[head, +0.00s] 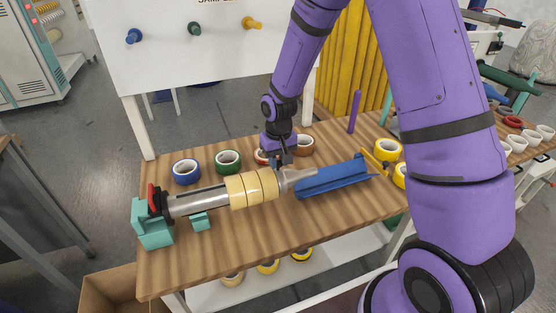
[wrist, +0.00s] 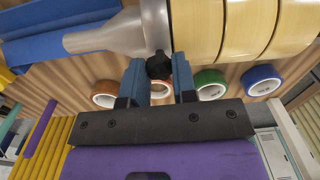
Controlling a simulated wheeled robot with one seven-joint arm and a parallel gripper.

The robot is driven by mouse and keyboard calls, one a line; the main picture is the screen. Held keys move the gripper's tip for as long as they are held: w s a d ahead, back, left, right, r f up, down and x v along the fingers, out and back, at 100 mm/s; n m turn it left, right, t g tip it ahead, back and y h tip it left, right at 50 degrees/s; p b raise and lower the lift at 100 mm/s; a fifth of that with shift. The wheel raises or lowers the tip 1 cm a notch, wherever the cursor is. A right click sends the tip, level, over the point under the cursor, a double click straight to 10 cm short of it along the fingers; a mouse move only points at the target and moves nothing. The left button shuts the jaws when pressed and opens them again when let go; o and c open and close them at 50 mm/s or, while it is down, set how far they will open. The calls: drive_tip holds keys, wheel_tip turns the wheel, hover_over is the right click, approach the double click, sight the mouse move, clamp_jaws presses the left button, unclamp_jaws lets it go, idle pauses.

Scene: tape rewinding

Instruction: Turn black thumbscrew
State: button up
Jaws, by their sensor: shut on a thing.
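The black thumbscrew (wrist: 159,66) shows in the wrist view at the edge of the grey metal collar (wrist: 157,25), beside the tan tape rolls (wrist: 230,25). My gripper (wrist: 159,75) has its two blue fingers on either side of the thumbscrew and is shut on it. In the head view my gripper (head: 284,160) reaches down behind the shaft, at the right end of the tan rolls (head: 252,188). The thumbscrew is hidden there. The silver shaft (head: 200,202) lies across the table, its left end at a teal stand (head: 150,224).
A blue trough (head: 335,178) lies right of the collar. Blue (head: 186,171) and green (head: 228,161) tape rolls lie behind the shaft, with red and brown ones near my gripper. Yellow rolls (head: 388,150) are at the right. The wooden table (head: 270,232) is bare in front.

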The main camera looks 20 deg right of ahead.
sight(279, 162)
drive_tip(key=n, duration=1.2)
idle(0.5)
drive_tip(key=o, duration=0.9)
drive_tip(key=shift+o, duration=0.2)
wheel_tip(279, 162, up, 11)
drive_tip(key=shift+d, duration=0.15)
